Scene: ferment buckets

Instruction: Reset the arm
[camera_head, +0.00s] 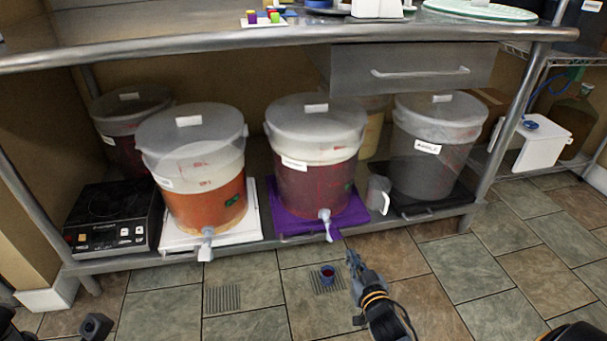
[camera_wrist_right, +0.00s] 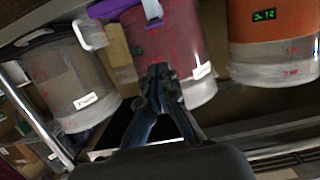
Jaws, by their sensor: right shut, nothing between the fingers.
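My right gripper (camera_head: 351,258) reaches up from the bottom centre over the tiled floor, in front of the shelf. Its fingers are together and hold nothing. In the right wrist view, the closed fingertips (camera_wrist_right: 159,70) overlap the bucket of red liquid, which appears upside down there. In the head view that bucket (camera_head: 315,170) stands on a purple mat, with its white tap (camera_head: 327,222) at the front. My left gripper's fingers do not show; only dark parts, possibly mine, show at the bottom left.
A small cup (camera_head: 327,273) of dark red is below the tap, left of the gripper. An orange-filled bucket (camera_head: 205,190), a grey bucket (camera_head: 430,160), a clear pitcher (camera_head: 377,194) and a hotplate (camera_head: 112,217) are on the low shelf.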

